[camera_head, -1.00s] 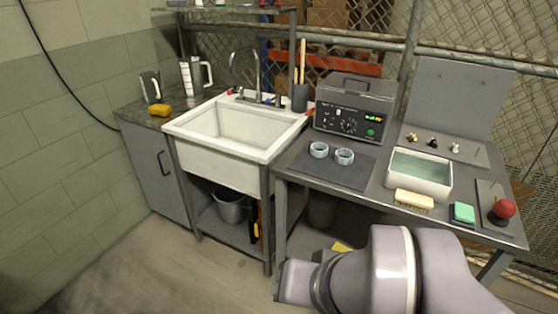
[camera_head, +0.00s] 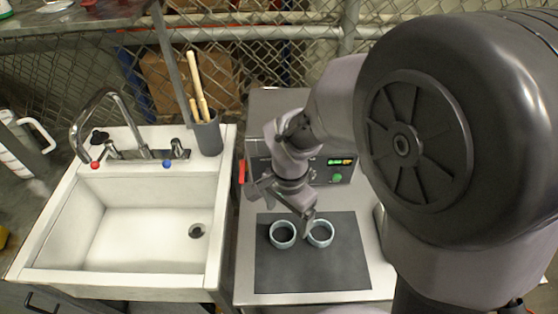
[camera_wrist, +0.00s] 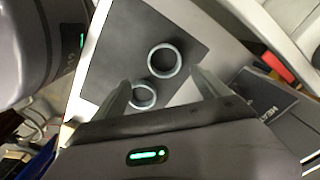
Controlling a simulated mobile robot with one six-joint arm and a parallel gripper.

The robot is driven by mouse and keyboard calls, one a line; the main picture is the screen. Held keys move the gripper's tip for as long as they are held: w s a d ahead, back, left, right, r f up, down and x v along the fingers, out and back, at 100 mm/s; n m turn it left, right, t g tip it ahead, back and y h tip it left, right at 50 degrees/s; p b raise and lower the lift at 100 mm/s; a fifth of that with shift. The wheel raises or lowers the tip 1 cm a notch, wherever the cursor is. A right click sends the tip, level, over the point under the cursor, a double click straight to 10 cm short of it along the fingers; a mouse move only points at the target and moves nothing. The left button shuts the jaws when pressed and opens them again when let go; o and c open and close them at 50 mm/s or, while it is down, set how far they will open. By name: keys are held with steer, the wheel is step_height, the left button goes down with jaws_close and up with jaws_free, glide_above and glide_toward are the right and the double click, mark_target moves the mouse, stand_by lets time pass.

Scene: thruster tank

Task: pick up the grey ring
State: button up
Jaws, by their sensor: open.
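Two similar grey rings lie side by side on a dark mat (camera_head: 310,275). The left ring (camera_head: 283,246) and the right ring (camera_head: 320,244) are close together. In the wrist view one ring (camera_wrist: 151,64) lies beyond my fingertips, and the other ring (camera_wrist: 143,106) is partly behind my left finger. My gripper (camera_head: 308,212) is above the mat's back part, close to the right ring. It also shows in the wrist view (camera_wrist: 160,80), open, with both fingers apart and nothing held. The pictures do not show whether a finger touches a ring.
A grey instrument box (camera_head: 343,172) stands behind the mat. A white sink (camera_head: 130,278) with a tap and a holder (camera_head: 207,135) of wooden-handled tools is to the left. My arm hides the bench's right side. The mat's front part is clear.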

mark_target(283, 236)
step_height(283, 236, down, 4)
steer(key=shift+a+b, duration=0.1)
steer(key=shift+b, duration=0.45)
steer(key=f+b, duration=0.2)
steer(key=f, duration=0.3)
steer(key=shift+w+a+b, duration=0.35)
steer(key=shift+b, duration=0.05)
steer(key=shift+r, duration=0.15)
steer(key=shift+c, duration=0.5)
steer(key=c, duration=1.3)
steer(key=shift+c, duration=0.2)
steer(key=shift+r, duration=0.15)
